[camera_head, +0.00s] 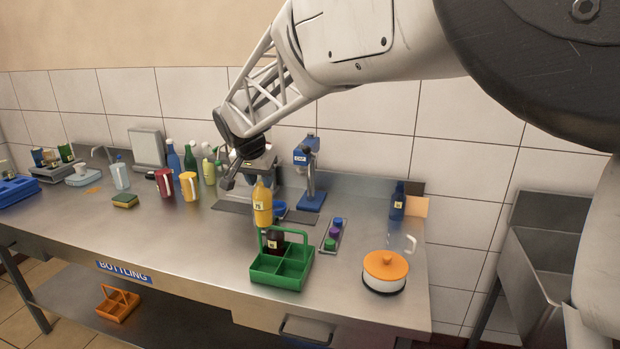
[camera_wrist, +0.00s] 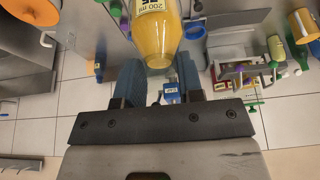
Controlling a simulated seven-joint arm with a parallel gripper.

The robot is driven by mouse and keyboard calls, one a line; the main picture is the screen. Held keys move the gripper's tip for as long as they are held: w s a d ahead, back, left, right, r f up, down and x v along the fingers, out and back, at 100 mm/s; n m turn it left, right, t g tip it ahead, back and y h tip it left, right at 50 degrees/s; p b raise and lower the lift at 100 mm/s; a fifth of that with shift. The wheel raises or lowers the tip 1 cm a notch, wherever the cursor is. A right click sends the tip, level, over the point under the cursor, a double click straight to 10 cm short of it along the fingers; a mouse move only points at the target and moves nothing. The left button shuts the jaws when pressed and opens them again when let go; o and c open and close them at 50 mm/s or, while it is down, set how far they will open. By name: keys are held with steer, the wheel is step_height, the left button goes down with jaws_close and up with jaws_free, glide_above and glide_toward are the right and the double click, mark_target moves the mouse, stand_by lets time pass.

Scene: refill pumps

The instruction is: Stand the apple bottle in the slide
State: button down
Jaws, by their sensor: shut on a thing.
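My gripper (camera_head: 250,174) is shut on a bottle of yellow liquid (camera_head: 262,206), which I take to be the apple bottle. I hold it upright above the bench, behind the green crate. In the wrist view the bottle (camera_wrist: 158,38) sits between the two blue fingers (camera_wrist: 158,78), with a "200 ml" label showing. Behind it stands a blue capping stand (camera_head: 308,175) marked "CAP". Flat dark plates (camera_head: 300,217) lie on the bench beside it; I cannot tell for sure which part is the slide.
A green divided crate (camera_head: 262,276) holding a dark bottle (camera_head: 275,241) stands in front. The bench's front left is clear.

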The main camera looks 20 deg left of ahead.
steer(key=shift+r, duration=0.15)
steer(key=shift+r, duration=2.9)
steer(key=shift+w, duration=0.2)
steer(key=w+a+f, duration=0.3)
steer(key=w+f, duration=0.2)
steer(key=w, duration=0.5)
steer(key=w+a+f, duration=0.3)
steer(key=w+f, duration=0.2)
steer(key=w, duration=0.6)
steer(key=w+a+f, duration=0.3)
steer(key=w+f, duration=0.2)
steer(key=w, duration=0.5)
steer(key=shift+w+a+f, duration=0.25)
steer(key=shift+a+f, duration=0.1)
steer(key=shift+f, duration=0.1)
